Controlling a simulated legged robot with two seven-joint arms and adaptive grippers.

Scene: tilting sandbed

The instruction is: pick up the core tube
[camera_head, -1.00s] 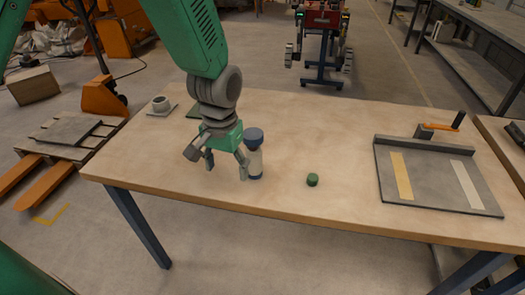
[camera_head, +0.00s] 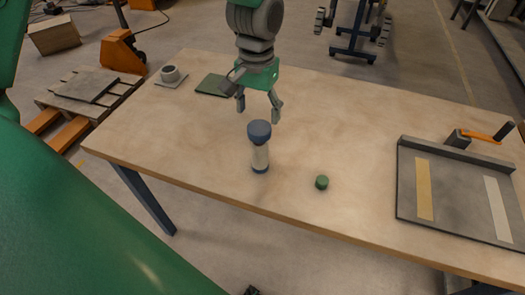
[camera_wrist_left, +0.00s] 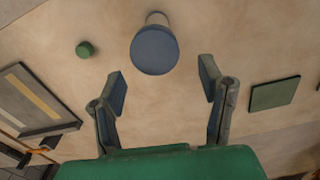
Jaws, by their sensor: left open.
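The core tube (camera_head: 260,155) stands upright near the front edge of the wooden table, with a pale body, a wide blue cap and a blue base. In the left wrist view its blue cap (camera_wrist_left: 155,50) shows from above, ahead of the fingertips. My left gripper (camera_head: 258,108) is open and empty above the table, behind the tube in the head view. In the left wrist view my left gripper (camera_wrist_left: 162,85) has its two fingers spread, with the tube beyond them and not between them. My right gripper does not show.
A small green cylinder (camera_head: 321,182) stands right of the tube. A grey tray (camera_head: 455,205) with two strips and an orange-handled tool (camera_head: 485,136) are at the right. The table's middle is clear.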

